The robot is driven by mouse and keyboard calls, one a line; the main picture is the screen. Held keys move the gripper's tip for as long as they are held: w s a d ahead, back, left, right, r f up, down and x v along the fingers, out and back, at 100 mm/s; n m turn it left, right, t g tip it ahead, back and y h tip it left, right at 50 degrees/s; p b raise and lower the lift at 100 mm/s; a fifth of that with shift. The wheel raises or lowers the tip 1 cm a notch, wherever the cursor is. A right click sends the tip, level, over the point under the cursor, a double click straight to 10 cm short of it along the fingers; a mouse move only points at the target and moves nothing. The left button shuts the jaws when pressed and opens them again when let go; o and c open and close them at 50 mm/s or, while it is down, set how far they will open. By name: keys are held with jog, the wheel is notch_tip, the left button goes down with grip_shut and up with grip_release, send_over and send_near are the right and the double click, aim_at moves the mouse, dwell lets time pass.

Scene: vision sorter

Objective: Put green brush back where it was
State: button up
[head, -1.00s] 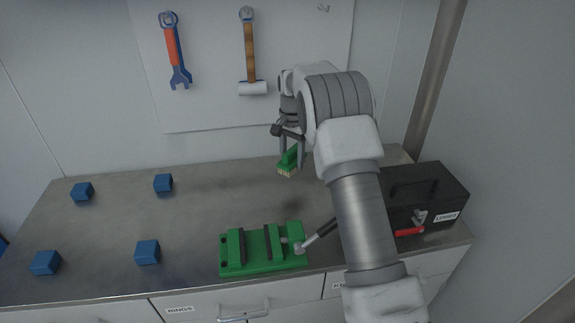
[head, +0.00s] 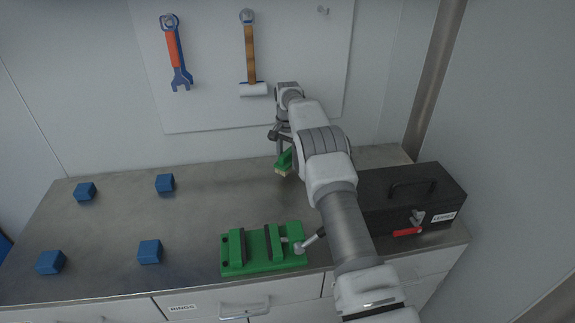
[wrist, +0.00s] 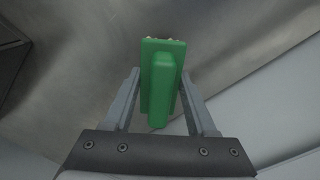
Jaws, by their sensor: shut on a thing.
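The green brush (head: 284,161) has pale bristles pointing down, and it hangs from my gripper (head: 283,149) above the back of the workbench. In the wrist view the green brush (wrist: 161,78) sits between the two grey fingers of my gripper (wrist: 160,100), which is shut on it. A pegboard panel (head: 200,100) is on the wall behind, with an empty hook (head: 322,10) at its upper right. My arm hides part of the bench to the right of the brush.
A wrench (head: 176,55) and a hammer (head: 250,60) hang on the panel. A green vise (head: 235,262) stands at the bench's front edge. A black toolbox (head: 385,200) is at right. Several blue cubes (head: 150,251) lie at left. The workbench (head: 215,205) is clear in the middle.

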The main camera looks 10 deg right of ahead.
notch_tip(320, 180, down, 3)
jog(key=shift+r, duration=0.15)
jog(key=o, duration=1.2)
